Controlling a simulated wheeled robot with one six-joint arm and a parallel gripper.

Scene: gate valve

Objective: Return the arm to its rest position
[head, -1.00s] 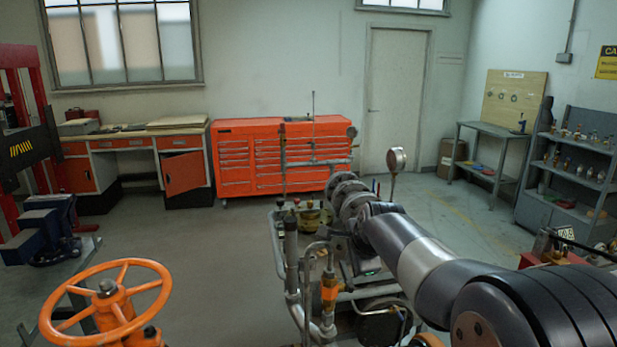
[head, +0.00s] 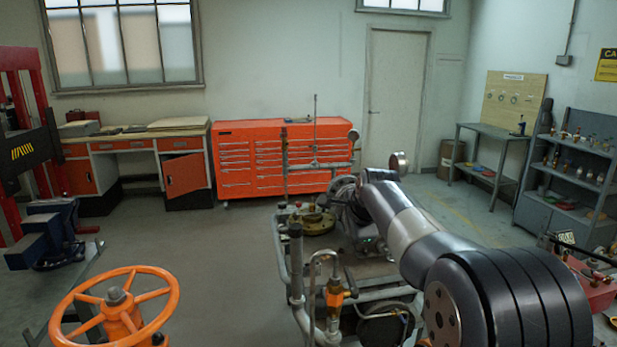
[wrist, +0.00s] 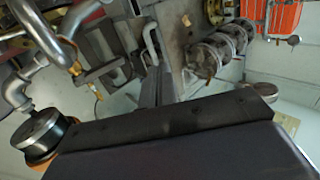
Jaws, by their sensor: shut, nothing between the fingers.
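My arm (head: 410,225) reaches forward from the lower right of the head view, over the pipework of a cart-like rig. Its far end is hidden behind its own links there. In the wrist view my gripper (wrist: 157,88) shows as a dark housing along the bottom with a narrow dark bar beyond it. It is shut with nothing held, and it looks down on pipes and the rig. The orange handwheel (head: 115,305) stands at the lower left of the head view, well apart from the arm.
The rig's pipes (head: 295,270) stand close left of my arm, and a round gauge (head: 398,163) is just beyond it. An orange tool chest (head: 262,160) stands at the back wall. A grey shelf (head: 570,180) is at the right. Floor (head: 200,260) is clear between handwheel and rig.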

